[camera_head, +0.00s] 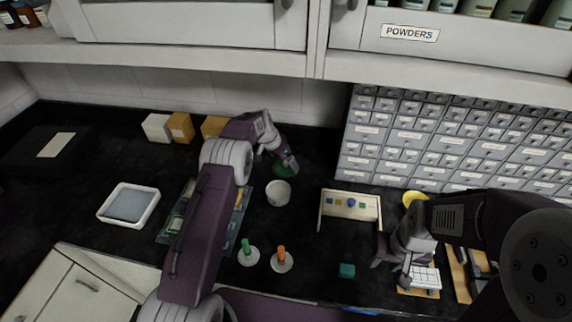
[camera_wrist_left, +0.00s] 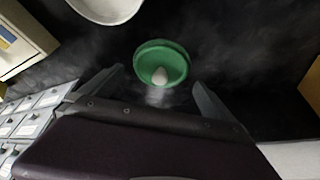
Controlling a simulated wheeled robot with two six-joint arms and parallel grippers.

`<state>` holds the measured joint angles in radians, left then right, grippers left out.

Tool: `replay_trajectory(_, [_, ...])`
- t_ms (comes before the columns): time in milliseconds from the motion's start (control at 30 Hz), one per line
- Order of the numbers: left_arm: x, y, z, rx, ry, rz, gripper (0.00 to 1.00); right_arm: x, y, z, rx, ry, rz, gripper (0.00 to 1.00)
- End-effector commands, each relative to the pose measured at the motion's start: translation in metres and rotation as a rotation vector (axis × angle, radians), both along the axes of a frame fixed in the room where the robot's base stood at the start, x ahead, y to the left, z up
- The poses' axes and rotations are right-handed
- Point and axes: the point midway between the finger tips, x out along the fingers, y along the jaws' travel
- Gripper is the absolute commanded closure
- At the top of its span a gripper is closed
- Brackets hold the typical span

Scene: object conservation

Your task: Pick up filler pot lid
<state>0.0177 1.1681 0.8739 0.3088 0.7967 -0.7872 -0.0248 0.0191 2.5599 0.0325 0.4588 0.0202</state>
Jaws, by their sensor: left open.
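The filler pot lid (camera_wrist_left: 150,52), a green disc with a pale knob, lies on the black bench. It also shows in the head view (camera_head: 286,174), partly hidden by my left gripper. My left gripper (camera_head: 289,168) is over the lid. In the left wrist view my left gripper (camera_wrist_left: 157,80) is open, with its fingers on either side of the lid's near part and nothing held. A white round pot (camera_head: 278,194) stands just in front of the lid. My right gripper (camera_head: 391,272) is at the right, its fingers apart, beside a small white rack.
A cream stand (camera_head: 350,206) with small coloured pieces is right of the pot. Green (camera_head: 246,247) and orange (camera_head: 281,256) pegs stand on round bases in front. Small boxes (camera_head: 180,127) and a white tray (camera_head: 129,204) are left. Grey drawers (camera_head: 440,140) fill the back right.

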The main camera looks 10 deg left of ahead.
Motion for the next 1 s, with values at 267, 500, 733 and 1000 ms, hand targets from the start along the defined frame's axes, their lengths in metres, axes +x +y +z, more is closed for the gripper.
replay_trajectory(267, [0.009,-0.006,-0.026,0.0,-0.001,0.001,0.0,0.0,0.0,0.007,0.0,0.0,0.0,0.64])
replay_trajectory(500, [0.009,-0.006,-0.026,0.001,-0.002,0.002,0.22,0.0,0.0,0.007,0.0,0.0,0.0,0.64])
replay_trajectory(733, [0.009,-0.006,-0.026,0.001,-0.002,0.002,0.55,0.0,0.0,0.007,0.0,0.0,0.0,0.64])
replay_trajectory(1000, [0.01,-0.006,-0.017,0.001,-0.005,0.002,0.55,0.0,0.0,0.003,0.0,0.0,0.0,0.64])
